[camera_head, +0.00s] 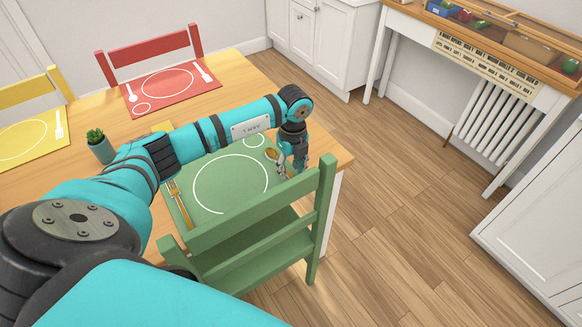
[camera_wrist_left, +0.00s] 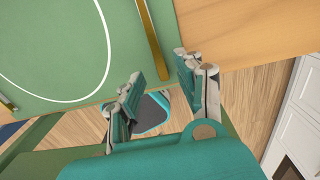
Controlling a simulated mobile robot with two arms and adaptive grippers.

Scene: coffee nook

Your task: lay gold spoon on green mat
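The green mat (camera_head: 212,208) lies at the near right corner of the wooden table. The gold spoon (camera_head: 271,154) lies on the mat's right side, bowl away from the chair. In the left wrist view its handle (camera_wrist_left: 153,45) runs along the mat's right edge, next to a white printed line; the bowl is out of that frame. My left gripper (camera_head: 290,166) is just beside the spoon's handle in the head view. In the wrist view its fingers (camera_wrist_left: 160,88) are apart, with the handle's end near the gap and nothing gripped. My right gripper is not in view.
A gold fork (camera_head: 179,204) lies on the mat's left side. A green chair (camera_head: 262,222) stands close against the table's front edge. A potted plant (camera_head: 100,146), a red mat (camera_head: 170,90) and a yellow mat (camera_head: 30,138) are farther off. Open floor lies right of the table.

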